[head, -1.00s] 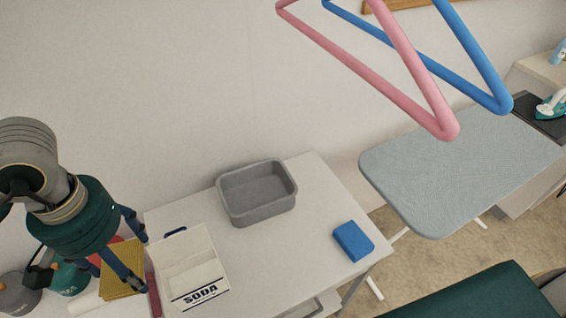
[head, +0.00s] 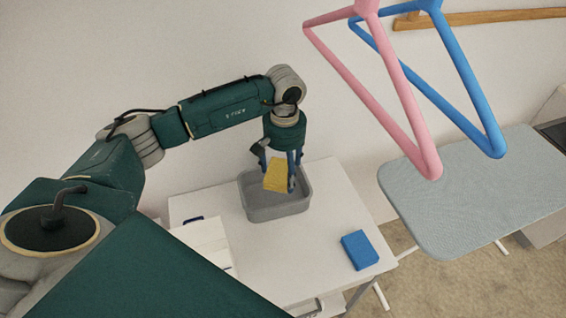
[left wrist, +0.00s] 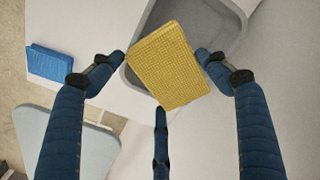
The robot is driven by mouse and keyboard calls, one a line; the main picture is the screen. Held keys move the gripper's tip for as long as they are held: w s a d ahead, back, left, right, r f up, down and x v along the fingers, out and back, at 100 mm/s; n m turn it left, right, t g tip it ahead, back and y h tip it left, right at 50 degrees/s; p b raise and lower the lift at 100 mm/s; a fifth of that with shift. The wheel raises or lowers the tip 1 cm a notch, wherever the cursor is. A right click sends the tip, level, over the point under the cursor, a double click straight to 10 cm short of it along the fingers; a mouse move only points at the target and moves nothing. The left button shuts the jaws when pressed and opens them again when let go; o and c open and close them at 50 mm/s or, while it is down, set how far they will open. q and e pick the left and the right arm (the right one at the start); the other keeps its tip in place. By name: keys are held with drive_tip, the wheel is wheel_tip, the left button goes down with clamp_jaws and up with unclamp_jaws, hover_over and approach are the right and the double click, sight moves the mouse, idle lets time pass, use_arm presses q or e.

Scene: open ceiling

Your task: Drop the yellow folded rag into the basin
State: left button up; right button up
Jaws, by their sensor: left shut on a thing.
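The yellow folded rag (head: 276,176) is held in my left gripper (head: 281,178), over the grey basin (head: 278,212) on the white table. In the left wrist view the rag (left wrist: 167,66) sits between the blue fingers (left wrist: 160,85), tilted, with the basin (left wrist: 222,25) behind it. The rag hides part of the basin's inside. Whether the rag touches the basin cannot be told. My right gripper is not in view.
A blue folded cloth or sponge (head: 359,250) lies at the table's right side. A white soda box (head: 203,243) is left of the basin, partly hidden by my arm. Pink (head: 401,95) and blue (head: 467,75) hangers and an ironing board (head: 455,195) are at right.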

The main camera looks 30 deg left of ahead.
sight(279, 169)
use_arm(q)
drive_tip(key=shift+w+a+f, duration=0.1)
drive_tip(key=shift+a+f, duration=0.25)
drive_tip(key=shift+a, duration=0.2)
drive_tip(key=shift+a+f, duration=0.35)
drive_tip(key=shift+a, duration=0.2)
drive_tip(key=shift+d+f, duration=0.15)
drive_tip(key=shift+f, duration=0.4)
drive_tip(key=shift+f+b, duration=0.3)
drive_tip(key=shift+f, duration=0.45)
wheel_tip(279, 169, down, 2)
drive_tip(key=shift+w+f+b, duration=0.1)
drive_tip(key=shift+f+b, duration=0.05)
drive_tip(key=shift+b, duration=1)
drive_tip(key=o, duration=1.1)
